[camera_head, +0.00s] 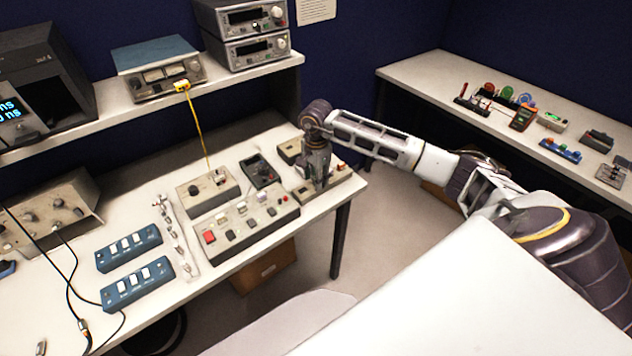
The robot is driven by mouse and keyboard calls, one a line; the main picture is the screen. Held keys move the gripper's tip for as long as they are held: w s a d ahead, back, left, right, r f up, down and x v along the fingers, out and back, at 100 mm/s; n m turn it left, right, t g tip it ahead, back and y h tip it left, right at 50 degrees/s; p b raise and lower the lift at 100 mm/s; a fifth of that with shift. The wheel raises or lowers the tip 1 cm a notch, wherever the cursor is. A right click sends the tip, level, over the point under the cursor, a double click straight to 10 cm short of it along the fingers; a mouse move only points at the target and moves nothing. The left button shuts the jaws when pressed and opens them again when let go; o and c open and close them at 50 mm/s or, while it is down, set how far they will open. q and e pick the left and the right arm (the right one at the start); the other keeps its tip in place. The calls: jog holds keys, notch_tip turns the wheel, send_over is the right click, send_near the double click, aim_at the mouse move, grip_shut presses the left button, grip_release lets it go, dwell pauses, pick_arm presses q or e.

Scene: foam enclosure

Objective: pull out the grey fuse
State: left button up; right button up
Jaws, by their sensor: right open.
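My right arm comes in from the right, and my right gripper (316,178) points down over the right end of the workbench. It is open, and its fingertips are small and dark here. Below it is a low beige unit (303,193), partly covered by the gripper. I cannot make out a grey fuse for certain; the gripper may hide it. Just left of the gripper stands a long grey panel (240,238) with a red button (209,237) and several small light and dark parts on top. My left gripper is not in view.
A grey box (208,191) with a yellow cable and a dark tray (262,172) sit behind the panel. Two blue switch boxes (128,247) and a white strip of small parts (174,232) lie left. An instrument shelf (125,104) runs above. A side bench (430,82) stands right.

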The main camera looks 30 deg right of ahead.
dwell(0.5)
jog(key=shift+c, duration=0.4)
grip_shut()
jog(key=shift+r+p, duration=1.25)
jog(key=shift+r, duration=1.75)
